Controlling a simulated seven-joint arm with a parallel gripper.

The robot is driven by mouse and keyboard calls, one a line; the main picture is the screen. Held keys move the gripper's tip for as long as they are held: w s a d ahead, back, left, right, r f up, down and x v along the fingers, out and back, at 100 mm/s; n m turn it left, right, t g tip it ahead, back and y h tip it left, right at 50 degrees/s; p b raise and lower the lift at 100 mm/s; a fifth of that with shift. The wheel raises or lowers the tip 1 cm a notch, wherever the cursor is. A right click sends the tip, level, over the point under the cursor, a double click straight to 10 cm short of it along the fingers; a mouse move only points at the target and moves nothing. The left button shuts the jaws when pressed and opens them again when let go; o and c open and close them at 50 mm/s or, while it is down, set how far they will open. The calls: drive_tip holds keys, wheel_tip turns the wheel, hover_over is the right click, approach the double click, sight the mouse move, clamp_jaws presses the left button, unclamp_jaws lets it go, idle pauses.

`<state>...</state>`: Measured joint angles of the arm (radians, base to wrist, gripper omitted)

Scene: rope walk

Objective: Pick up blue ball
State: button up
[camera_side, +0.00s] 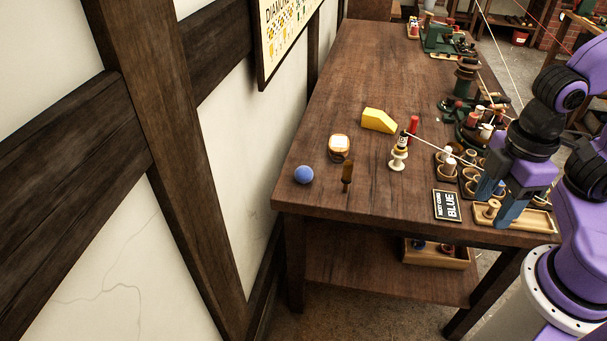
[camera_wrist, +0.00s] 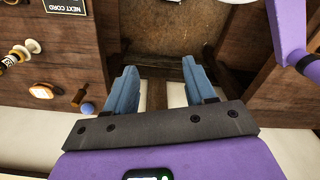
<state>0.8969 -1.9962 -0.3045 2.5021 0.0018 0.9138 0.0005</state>
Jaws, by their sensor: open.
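The blue ball (camera_side: 303,174) sits on the wooden table near its left front corner in the side view. It also shows in the wrist view (camera_wrist: 87,108), at the left, close to the table edge. My gripper (camera_side: 497,200) is open and empty in the side view, above the right front part of the table, far to the right of the ball. In the wrist view my gripper (camera_wrist: 158,72) shows its two blue fingers spread apart with nothing between them.
A wall runs along the left. The table's middle is mostly clear.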

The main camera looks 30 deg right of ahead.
drive_tip(key=o, duration=0.5)
drive_tip(key=w+a+f+n+t+h, duration=0.3)
drive_tip(key=w+a+f+n, duration=0.1)
drive_tip(key=w, duration=0.4)
drive_tip(key=w+a+f+n+t+h, duration=0.2)
drive_tip(key=w+a+f+n+h, duration=0.15)
drive_tip(key=w, duration=0.45)
drive_tip(key=w+a+f+n+t+h, duration=0.3)
drive_tip(key=w+a, duration=0.1)
drive_tip(key=w, duration=0.5)
drive_tip(key=n+t, duration=0.4)
drive_tip(key=n, duration=0.2)
approach(304, 177)
drive_tip(key=shift+y, duration=0.45)
drive_tip(key=x, duration=0.2)
drive_tip(key=d+x, duration=0.1)
drive_tip(key=x, duration=0.1)
drive_tip(key=shift+d+r, duration=0.1)
drive_tip(key=shift+d, duration=0.05)
drive_tip(key=shift+a+x, duration=0.1)
drive_tip(key=shift+x, duration=1.25)
drive_tip(key=shift+a+x, duration=0.15)
drive_tip(key=shift+x, duration=1.15)
